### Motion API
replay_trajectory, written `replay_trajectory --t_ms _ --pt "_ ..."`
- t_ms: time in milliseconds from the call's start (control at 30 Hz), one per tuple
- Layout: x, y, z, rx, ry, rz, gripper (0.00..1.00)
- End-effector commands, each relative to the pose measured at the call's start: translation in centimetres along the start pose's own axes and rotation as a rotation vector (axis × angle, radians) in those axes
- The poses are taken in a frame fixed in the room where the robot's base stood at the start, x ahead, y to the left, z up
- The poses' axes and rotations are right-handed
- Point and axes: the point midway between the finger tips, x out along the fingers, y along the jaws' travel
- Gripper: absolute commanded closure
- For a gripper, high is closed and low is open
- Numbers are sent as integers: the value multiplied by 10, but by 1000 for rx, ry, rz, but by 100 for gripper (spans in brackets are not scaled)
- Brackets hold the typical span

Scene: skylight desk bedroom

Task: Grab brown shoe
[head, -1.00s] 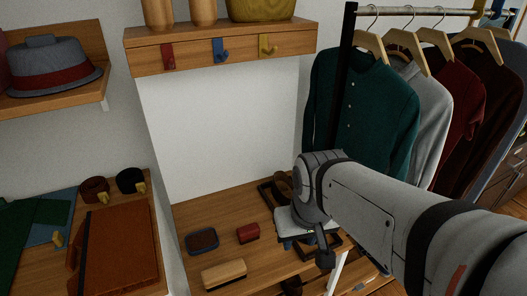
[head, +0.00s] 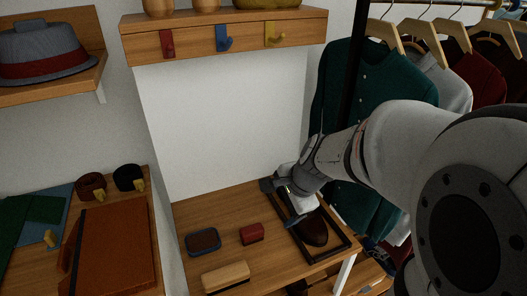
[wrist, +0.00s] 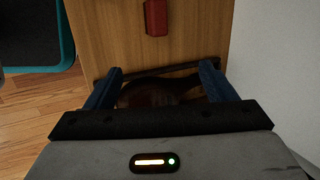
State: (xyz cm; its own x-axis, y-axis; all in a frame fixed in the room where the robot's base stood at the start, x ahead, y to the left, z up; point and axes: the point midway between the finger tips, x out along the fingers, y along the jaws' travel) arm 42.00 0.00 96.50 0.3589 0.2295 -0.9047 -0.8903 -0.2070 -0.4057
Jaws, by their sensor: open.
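A dark brown shoe (head: 313,232) lies in a dark-rimmed tray (head: 328,259) at the right end of the wooden bench. My gripper (head: 280,204) is low over the far part of the tray and hides part of the shoe. In the wrist view my gripper (wrist: 160,76) is open, with its blue fingers spread wide. The brown shoe (wrist: 160,91) shows between them, partly hidden by the gripper body. I cannot tell whether the fingers touch it.
Hanging clothes (head: 372,85) are close behind my arm. A white wall stands behind the bench.

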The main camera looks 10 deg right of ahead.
Motion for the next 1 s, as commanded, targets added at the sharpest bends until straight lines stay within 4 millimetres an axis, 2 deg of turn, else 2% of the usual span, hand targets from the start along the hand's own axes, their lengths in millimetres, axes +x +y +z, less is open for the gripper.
replay_trajectory --t_ms 33,200,300,400,567,867,1000 --pt "24 -6 -21 229 -2 -28 19" --pt "70 -23 -85 960 -1 -142 17" --pt "89 -24 -116 1267 2 -191 17" --pt "99 -22 -136 1465 3 -225 17" --pt "113 -21 -149 1584 3 -245 17" --pt "141 -26 -153 1584 4 -246 17" --pt "163 -29 -156 1583 3 -244 17"
